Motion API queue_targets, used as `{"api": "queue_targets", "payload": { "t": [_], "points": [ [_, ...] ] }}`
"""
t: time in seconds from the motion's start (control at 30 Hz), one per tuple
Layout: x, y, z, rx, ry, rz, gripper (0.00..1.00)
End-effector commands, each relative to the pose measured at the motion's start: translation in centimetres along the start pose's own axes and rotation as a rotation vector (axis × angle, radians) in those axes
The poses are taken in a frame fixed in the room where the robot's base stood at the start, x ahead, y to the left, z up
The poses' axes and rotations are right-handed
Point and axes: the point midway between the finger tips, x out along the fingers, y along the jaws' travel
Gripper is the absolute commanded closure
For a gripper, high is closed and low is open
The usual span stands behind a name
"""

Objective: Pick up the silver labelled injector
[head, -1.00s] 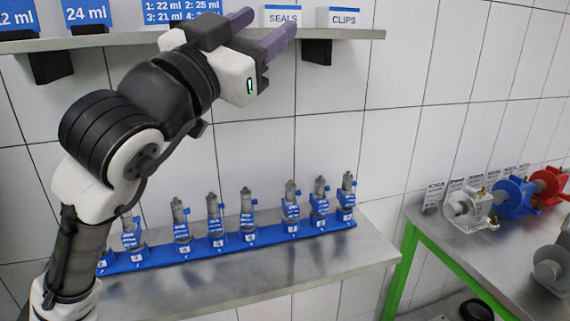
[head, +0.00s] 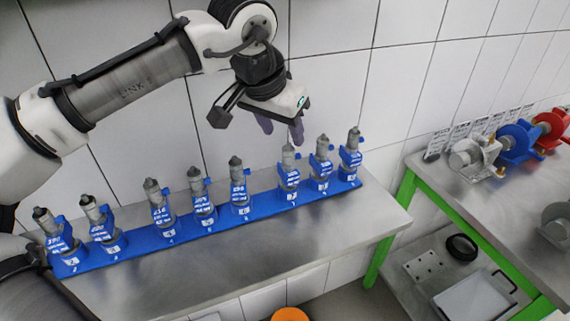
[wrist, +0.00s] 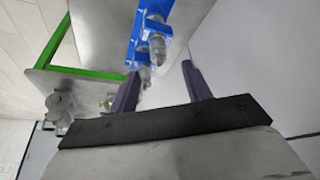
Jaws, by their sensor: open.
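Several grey injectors with blue labelled bodies stand upright in a row in a long blue rack (head: 140,247) on a metal shelf. The one nearest below my gripper is an injector (head: 289,170) right of the rack's middle; two more, an injector (head: 321,165) and an end injector (head: 350,160), stand to its right. I cannot read the labels well enough to tell which is the silver labelled one. My gripper (head: 281,128) is open and empty, fingers pointing down just above this right-hand group. The wrist view shows an injector (wrist: 157,45) beyond the open fingers.
A green-framed metal table (head: 480,200) at the right holds silver, blue and red pump units (head: 517,142). The tiled wall is close behind the rack. The shelf front is bare.

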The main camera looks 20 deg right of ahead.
Motion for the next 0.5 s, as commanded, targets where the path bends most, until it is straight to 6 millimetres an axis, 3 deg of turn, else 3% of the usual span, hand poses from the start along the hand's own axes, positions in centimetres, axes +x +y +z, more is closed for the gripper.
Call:
{"api": "queue_targets", "payload": {
  "t": [0.5],
  "points": [
    [5.6, -0.1, -0.1, 0.002, 0.002, -0.001, 0.51]
  ]
}}
